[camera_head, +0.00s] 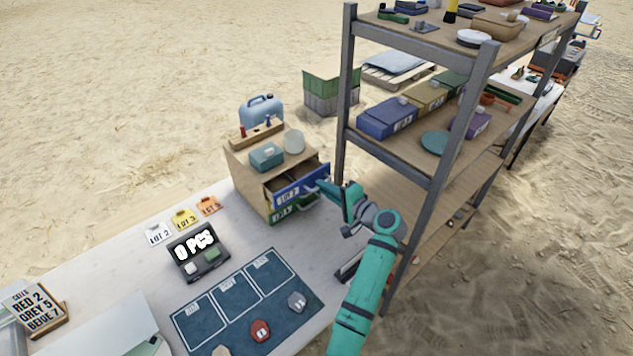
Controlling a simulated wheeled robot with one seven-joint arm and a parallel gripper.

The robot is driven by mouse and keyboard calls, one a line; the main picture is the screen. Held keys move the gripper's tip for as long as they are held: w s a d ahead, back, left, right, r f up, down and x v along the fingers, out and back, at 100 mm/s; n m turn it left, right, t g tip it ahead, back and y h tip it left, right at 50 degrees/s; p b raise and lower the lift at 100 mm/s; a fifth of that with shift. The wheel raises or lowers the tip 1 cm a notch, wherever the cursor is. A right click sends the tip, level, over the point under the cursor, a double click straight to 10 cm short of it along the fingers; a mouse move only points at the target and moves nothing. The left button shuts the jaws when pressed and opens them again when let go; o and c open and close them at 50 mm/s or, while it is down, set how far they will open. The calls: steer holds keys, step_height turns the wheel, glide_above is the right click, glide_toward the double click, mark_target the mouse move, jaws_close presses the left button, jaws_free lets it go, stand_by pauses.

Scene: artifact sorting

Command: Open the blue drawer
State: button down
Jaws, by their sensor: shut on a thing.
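The blue drawer (296,190) is in a small wooden cabinet (244,172) at the far end of the table. It is pulled partly out, and its dark inside shows behind the blue front. A green drawer (290,212) sits below it and looks shut. My gripper (318,186) reaches in from the right and is shut on the blue drawer's handle. The fingertips are small in the view, so the exact grip on the handle is hard to see.
A teal box (266,157) and a pale round container (294,142) stand on the cabinet. A grey metal shelf (343,95) rises close to the right of my arm. A blue mat (236,325) and a dark scale (198,255) lie on the table (110,262).

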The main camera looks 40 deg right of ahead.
steer(key=a+f+v, duration=0.1)
steer(key=f+v, duration=0.1)
steer(key=v, duration=0.9)
steer(key=shift+s+d, duration=0.35)
steer(key=shift+d, duration=0.1)
steer(key=shift+f, duration=0.1)
steer(key=c, duration=1.8)
jaws_free()
steer(key=shift+c, duration=0.2)
steer(key=a+v, duration=0.1)
steer(key=v, duration=0.9)
steer(key=shift+s+d, duration=0.35)
steer(key=shift+d, duration=0.15)
